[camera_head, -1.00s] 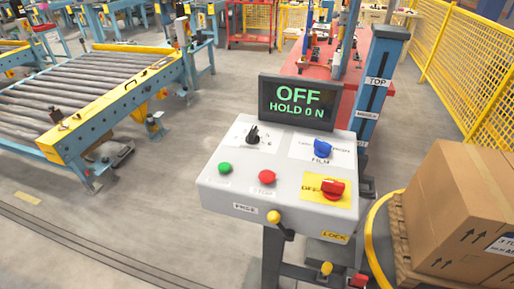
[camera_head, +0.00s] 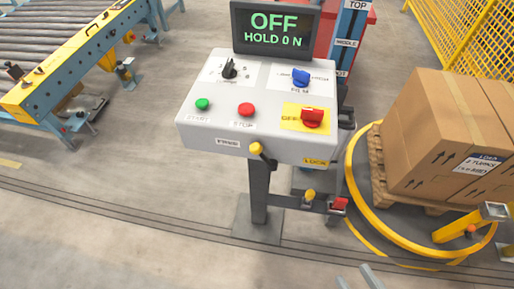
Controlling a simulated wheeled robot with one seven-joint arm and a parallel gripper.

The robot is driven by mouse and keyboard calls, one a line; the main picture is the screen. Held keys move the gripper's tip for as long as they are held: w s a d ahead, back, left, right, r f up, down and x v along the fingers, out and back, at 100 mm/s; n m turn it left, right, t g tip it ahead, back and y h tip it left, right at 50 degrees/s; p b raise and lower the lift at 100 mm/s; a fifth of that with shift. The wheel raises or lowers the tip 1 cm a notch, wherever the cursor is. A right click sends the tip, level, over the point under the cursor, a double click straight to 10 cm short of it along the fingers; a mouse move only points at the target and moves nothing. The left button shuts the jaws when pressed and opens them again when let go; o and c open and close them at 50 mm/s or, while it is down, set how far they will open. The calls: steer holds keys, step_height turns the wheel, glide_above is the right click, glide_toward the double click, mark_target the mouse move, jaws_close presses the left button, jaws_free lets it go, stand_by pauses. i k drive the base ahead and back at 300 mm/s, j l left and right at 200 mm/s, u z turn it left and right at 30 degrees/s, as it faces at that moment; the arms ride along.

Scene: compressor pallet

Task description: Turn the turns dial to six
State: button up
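The turns dial is a black knob (camera_head: 229,69) on a white plate at the upper left of the grey control panel (camera_head: 195,122). Small marks ring it; its pointer looks roughly upright, but the exact number is too small to read. The screen (camera_head: 275,28) above the panel reads OFF and HOLD 0 N. My gripper (camera_head: 358,280) shows only as two grey fingertips at the bottom edge, spaced apart, empty, well below and right of the panel. The rest of it is out of frame.
The panel also has a blue film knob (camera_head: 301,77), a red knob (camera_head: 312,117), a green button (camera_head: 203,104) and a red button (camera_head: 246,109). A carton (camera_head: 440,130) on a pallet stands right, inside a yellow ring (camera_head: 357,200).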

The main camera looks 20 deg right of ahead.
mark_target(229, 72)
steer(key=i+j+z, duration=0.2)
steer(key=j, duration=0.15)
steer(key=i+j+z, duration=0.2)
steer(key=j, duration=0.2)
steer(key=i+j+z, duration=0.15)
steer(key=j, duration=0.25)
steer(key=j+z, duration=0.2)
steer(key=j, duration=0.25)
steer(key=i, duration=0.05)
